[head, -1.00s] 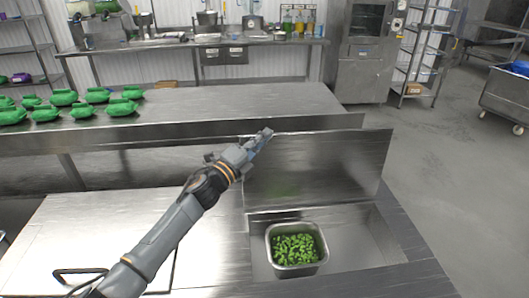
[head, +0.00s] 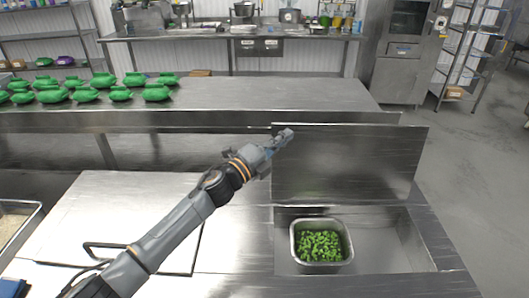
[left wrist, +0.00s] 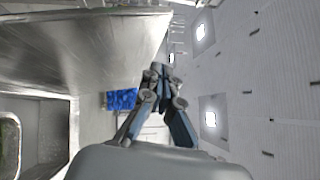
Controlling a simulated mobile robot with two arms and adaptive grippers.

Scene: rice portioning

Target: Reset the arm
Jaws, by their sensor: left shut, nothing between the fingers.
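My left gripper (head: 285,137) is shut and empty. In the head view it is raised in front of the upright steel lid, its tip near the lid's top left edge. In the left wrist view the fingers of my left gripper (left wrist: 158,70) are together with nothing between them. My left arm reaches in from the lower left over the closed counter section. My right gripper shows in neither view.
A steel pan of green pieces (head: 348,248) sits in the counter well below the upright lid (head: 350,175). A pale-filled tray (head: 38,222) is at the left edge.

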